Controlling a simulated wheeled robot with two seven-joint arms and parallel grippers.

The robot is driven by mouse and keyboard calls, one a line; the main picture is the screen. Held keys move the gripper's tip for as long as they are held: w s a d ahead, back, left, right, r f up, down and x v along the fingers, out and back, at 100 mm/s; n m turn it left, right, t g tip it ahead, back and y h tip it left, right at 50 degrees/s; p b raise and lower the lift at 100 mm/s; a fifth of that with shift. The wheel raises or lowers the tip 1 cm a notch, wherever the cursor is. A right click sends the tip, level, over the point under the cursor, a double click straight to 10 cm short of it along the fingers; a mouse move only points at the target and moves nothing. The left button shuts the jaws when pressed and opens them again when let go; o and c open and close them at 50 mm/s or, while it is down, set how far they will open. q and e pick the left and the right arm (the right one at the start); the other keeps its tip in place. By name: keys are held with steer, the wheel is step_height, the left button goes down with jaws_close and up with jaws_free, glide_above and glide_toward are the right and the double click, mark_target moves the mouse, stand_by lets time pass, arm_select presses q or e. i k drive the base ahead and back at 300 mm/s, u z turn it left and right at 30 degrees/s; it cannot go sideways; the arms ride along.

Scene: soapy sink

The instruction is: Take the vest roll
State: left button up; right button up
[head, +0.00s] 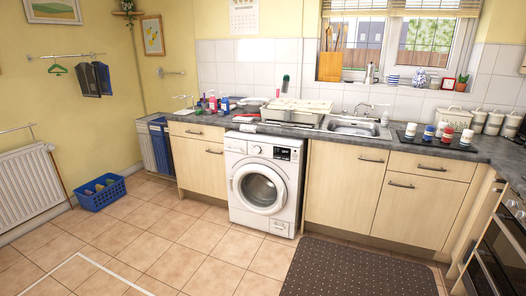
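I cannot tell which thing is the vest roll. A blue basket (100,192) stands on the floor at the left, with several small coloured items in it, too small to make out. Several short white cylinders with coloured bands, among them a red-banded one (466,138) and a blue-banded one (429,133), stand on a dark mat on the worktop at the right. Neither of my grippers shows in the head view.
A washing machine (263,184) stands under the worktop (350,138), left of the sink (356,126). Bottles crowd the worktop's left end. A dark dotted mat (350,268) lies in front of the cupboards. A radiator (30,185) hangs at the left. The tiled floor between is clear.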

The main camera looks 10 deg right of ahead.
mark_target(412, 127)
steer(key=z, duration=0.15)
steer(key=i, duration=2.55)
steer(key=z, duration=1.6)
steer(key=i, duration=1.85)
steer(key=z, duration=0.95)
